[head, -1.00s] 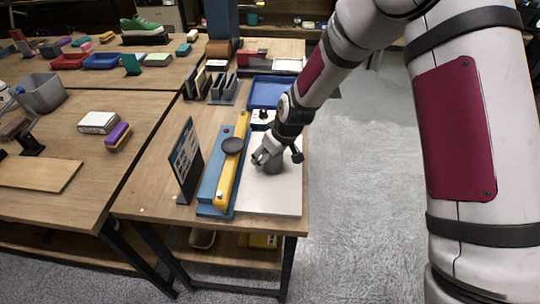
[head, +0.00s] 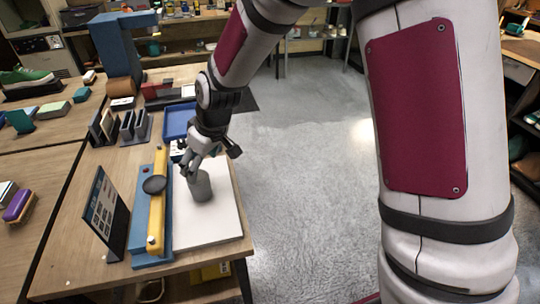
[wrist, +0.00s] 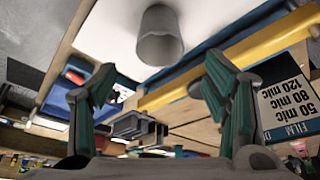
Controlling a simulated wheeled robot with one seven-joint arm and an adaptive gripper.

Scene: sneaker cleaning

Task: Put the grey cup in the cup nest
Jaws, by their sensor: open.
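The grey cup (head: 201,187) stands on the white board (head: 210,228) near the right edge of the table. The wrist view also shows the cup (wrist: 160,36) on the white surface, beyond my fingertips. My gripper (head: 187,168) is open and empty, just beside the cup on its left and far side in the head view. In the wrist view my gripper (wrist: 150,85) has its two green-lined fingers spread wide, with the cup apart from them. I cannot tell which thing is the cup nest.
A yellow bar with a black knob (head: 155,185) lies on a blue base (head: 140,240) left of the board. A black sign (head: 103,212) stands left of that. A blue tray (head: 178,122) and dark upright holders (head: 128,128) are behind. Open floor lies to the right.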

